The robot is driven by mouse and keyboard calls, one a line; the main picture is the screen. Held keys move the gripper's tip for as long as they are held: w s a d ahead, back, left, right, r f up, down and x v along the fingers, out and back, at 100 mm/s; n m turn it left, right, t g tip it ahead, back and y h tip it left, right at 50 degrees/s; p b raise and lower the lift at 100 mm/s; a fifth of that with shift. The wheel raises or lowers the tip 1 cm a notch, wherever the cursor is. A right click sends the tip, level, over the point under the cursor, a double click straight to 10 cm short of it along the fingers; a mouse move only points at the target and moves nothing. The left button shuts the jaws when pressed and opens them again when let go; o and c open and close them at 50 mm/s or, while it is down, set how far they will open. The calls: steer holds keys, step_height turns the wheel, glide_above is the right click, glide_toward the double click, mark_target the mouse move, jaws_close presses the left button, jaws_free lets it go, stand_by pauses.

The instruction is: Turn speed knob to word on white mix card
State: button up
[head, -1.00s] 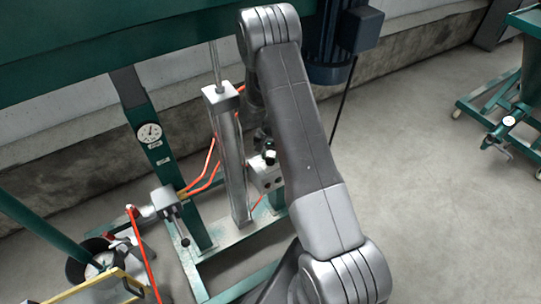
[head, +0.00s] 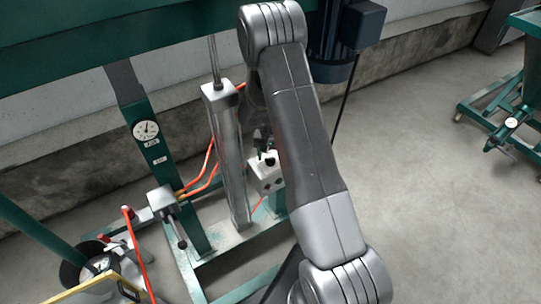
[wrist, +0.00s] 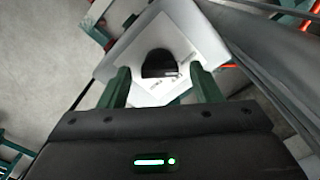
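A black speed knob (head: 270,161) sits on a pale grey control box (head: 265,181) beside the foot of the metal cylinder. In the wrist view the knob (wrist: 160,63) is a dark rounded shape on the box's pale face (wrist: 150,95), with small unreadable print beside it. My gripper (wrist: 161,77) is open. Its two green fingers stand apart on either side of the knob's near end, with visible gaps to it. In the head view my gripper (head: 262,139) is small and dark, just above the box. I cannot make out a white mix card.
The metal cylinder (head: 228,155) stands close left of the box, with orange hoses (head: 205,170) beside it. A green post with a gauge (head: 146,131) and a grey lever box (head: 163,199) are further left. Open floor (head: 430,170) lies to the right.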

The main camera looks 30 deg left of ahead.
mark_target(270, 158)
steer(key=shift+r, duration=0.1)
step_height(270, 158, up, 14)
steer(key=b, duration=0.1)
steer(key=shift+f, duration=0.2)
stand_by(0.4)
step_height(270, 158, down, 14)
steer(key=shift+r+p, duration=0.1)
steer(key=shift+p, duration=0.45)
steer(key=shift+m+p, duration=0.3)
